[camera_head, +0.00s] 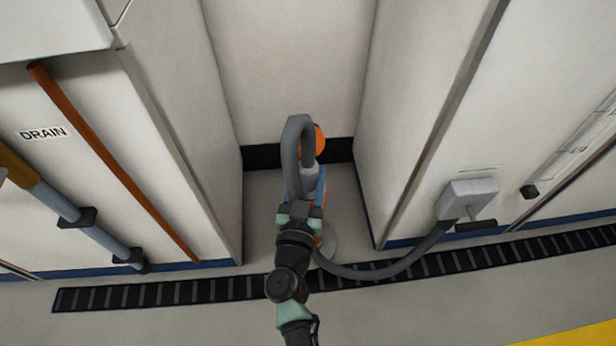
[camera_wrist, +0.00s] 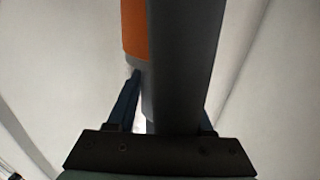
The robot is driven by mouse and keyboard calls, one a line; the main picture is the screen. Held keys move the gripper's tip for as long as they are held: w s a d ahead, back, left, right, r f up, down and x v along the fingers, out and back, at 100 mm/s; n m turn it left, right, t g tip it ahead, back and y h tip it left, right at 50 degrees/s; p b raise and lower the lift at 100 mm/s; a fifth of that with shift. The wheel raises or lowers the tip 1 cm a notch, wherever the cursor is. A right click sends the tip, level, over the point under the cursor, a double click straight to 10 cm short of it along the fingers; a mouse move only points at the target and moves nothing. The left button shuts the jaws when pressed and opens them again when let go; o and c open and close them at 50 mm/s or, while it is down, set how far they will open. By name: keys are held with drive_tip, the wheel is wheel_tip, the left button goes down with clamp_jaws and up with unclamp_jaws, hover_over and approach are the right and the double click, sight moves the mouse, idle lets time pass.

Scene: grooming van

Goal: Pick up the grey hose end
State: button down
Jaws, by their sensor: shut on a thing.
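The grey hose (camera_head: 292,140) rises in an arch above my gripper (camera_head: 306,187), in the recess between two white cabinets. My gripper is shut on the grey hose, with one blue finger on each side. In the wrist view, the grey hose (camera_wrist: 185,65) runs up between the fingers of my gripper (camera_wrist: 166,115) and fills the middle. An orange part (camera_head: 319,138) shows beside the arch; it also shows left of the hose in the wrist view (camera_wrist: 134,30). The exact contact and the hose's tip are hidden.
A grey hose length (camera_head: 385,272) curves over the floor to a grey wall box (camera_head: 470,197) at right. White cabinet walls stand close on both sides. A black slotted floor strip (camera_head: 180,293) crosses in front.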

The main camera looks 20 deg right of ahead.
drive_tip(key=shift+r+p, duration=7.1)
drive_tip(key=shift+p, duration=0.35)
drive_tip(key=shift+f, duration=0.1)
